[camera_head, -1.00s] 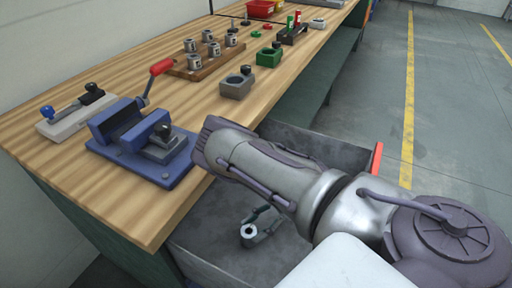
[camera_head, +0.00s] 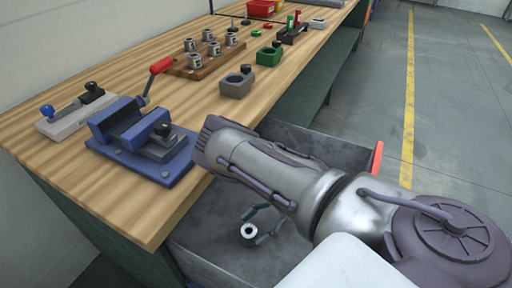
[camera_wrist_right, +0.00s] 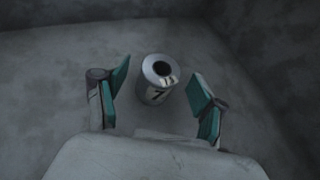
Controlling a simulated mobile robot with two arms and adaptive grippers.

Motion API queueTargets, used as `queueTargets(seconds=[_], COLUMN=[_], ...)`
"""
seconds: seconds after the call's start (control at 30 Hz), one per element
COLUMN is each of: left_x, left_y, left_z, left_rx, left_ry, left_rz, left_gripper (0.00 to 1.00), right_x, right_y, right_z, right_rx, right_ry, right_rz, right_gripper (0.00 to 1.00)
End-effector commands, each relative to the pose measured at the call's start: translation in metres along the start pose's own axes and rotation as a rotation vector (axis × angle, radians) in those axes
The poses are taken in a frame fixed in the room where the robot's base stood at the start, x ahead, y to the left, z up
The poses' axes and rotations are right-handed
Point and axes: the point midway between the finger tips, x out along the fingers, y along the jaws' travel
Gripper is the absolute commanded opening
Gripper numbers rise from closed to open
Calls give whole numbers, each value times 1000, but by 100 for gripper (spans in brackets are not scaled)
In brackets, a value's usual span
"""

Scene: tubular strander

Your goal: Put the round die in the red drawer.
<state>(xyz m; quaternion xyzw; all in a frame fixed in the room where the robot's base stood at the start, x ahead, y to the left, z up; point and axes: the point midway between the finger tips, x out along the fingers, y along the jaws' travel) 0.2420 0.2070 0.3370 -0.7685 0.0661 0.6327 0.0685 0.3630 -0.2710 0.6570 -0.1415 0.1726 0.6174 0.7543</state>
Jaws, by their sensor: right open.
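The round die is a small silver cylinder (camera_head: 249,231) with a dark hole in its top, inside the open drawer (camera_head: 212,245). The drawer's red front edge (camera_head: 377,158) shows at the right. My right gripper (camera_head: 264,224) reaches down into the drawer and is open. In the right wrist view the die (camera_wrist_right: 156,85) stands between the spread green-padded fingers (camera_wrist_right: 160,88), with a gap on each side and a dark number on its side. The die appears to rest on the drawer floor. My left gripper is not in view.
The wooden bench (camera_head: 100,190) beside the drawer carries a blue vise (camera_head: 140,140), a wooden rack of several similar silver dies (camera_head: 205,60), a grey holder (camera_head: 237,82) and a green holder (camera_head: 269,54). The floor (camera_head: 460,120) to the right is clear.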

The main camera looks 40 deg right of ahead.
Motion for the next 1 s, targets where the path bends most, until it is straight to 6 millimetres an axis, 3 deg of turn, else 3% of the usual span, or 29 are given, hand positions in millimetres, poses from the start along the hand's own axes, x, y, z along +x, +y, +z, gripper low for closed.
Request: queueTargets(seconds=[0.13,0.2,0.4,0.6,1.0], left_x=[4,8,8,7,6], left_y=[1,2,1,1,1], left_z=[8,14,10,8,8], left_rx=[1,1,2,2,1], left_ry=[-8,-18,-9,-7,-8], left_rz=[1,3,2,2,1], left_gripper=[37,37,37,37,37], right_x=[-2,-14,-50,-72,-76], right_y=[0,-2,-1,-1,0], right_z=[4,2,2,2,2], right_rx=[0,0,-1,-1,0], right_ry=[0,1,1,0,0], right_rz=[0,-6,-5,-2,0], right_gripper=[70,70,70,70,70])
